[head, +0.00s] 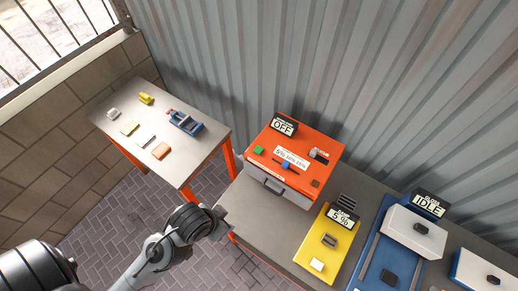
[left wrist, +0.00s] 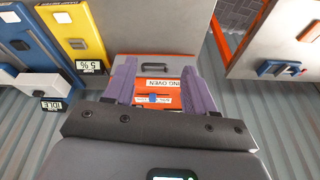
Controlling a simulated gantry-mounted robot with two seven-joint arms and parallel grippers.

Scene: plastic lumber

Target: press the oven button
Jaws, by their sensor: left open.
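The oven (head: 292,160) is an orange-topped box with a grey front drawer and handle, standing on the grey bench. Its display (head: 284,126) reads OFF. On its top are a green button (head: 258,150), a dark brown button (head: 315,183) and a blue slider (head: 286,164). My left gripper (head: 218,224) is left of and nearer than the oven, apart from it. In the left wrist view the two purple fingers (left wrist: 157,68) are spread and empty, with the oven (left wrist: 152,86) seen between them. The fingers hide the oven's sides there. My right gripper is out of view.
Right of the oven stand a yellow unit (head: 328,242) showing 5 %, and a blue unit (head: 378,262) with a white block and an IDLE display (head: 428,204). A side table (head: 160,125) at left holds small blocks and a blue clamp (head: 185,122). A corrugated wall rises behind.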

